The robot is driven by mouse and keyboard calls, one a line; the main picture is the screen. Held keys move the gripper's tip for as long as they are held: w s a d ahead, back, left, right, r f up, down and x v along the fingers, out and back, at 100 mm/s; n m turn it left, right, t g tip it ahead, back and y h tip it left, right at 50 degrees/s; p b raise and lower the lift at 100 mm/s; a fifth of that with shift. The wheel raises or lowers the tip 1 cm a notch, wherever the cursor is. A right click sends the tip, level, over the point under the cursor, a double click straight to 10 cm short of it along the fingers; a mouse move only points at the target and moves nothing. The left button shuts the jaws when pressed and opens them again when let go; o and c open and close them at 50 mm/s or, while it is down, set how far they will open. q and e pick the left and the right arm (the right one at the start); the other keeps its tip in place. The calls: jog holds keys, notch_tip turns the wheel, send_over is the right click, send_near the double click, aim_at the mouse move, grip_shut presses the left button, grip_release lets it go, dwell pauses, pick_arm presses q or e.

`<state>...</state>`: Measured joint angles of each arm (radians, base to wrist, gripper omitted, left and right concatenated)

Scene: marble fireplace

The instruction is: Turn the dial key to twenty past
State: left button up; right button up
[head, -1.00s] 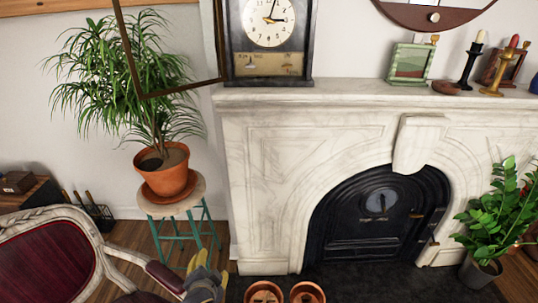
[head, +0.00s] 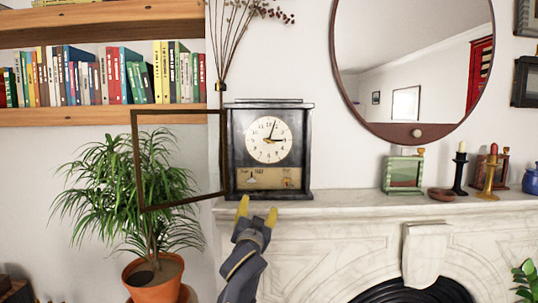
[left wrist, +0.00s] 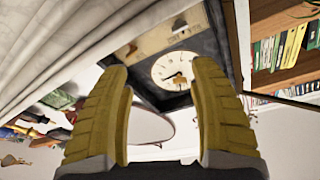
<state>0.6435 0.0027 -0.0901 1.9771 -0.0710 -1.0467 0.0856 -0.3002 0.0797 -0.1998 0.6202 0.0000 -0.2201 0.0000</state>
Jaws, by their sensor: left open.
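The dark-cased clock (head: 306,150) stands on the mantel with its framed door (head: 137,165) swung out to the left. Its cream dial (head: 262,152) has dark hands, one toward the right and one close to the top. Below it is a gold panel (head: 268,184) with small fittings; I cannot make out which thing is the dial key. My left gripper (head: 257,211) is open and empty, yellow fingertips up, in front of the mantel edge below the clock. In the left wrist view the dial (left wrist: 178,70) shows between the open fingers. My right gripper is out of view.
The open door reaches over a potted plant (head: 130,195). A green picture frame (head: 403,173), a black candlestick (head: 459,175) and other ornaments stand to the right on the mantel (head: 345,202). The mantel between clock and green frame is clear. A round mirror (head: 415,60) hangs above.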

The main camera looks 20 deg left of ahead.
aim_at(269, 140)
pick_arm(q)
notch_tip(269, 140, up, 13)
jog(key=w+d+t, duration=0.1)
jog(key=w+t, duration=0.1)
jog(key=shift+n, duration=0.3)
jog(key=x, duration=1.6)
jog(key=shift+w, duration=0.35)
jog(key=shift+c, duration=0.3)
grip_shut()
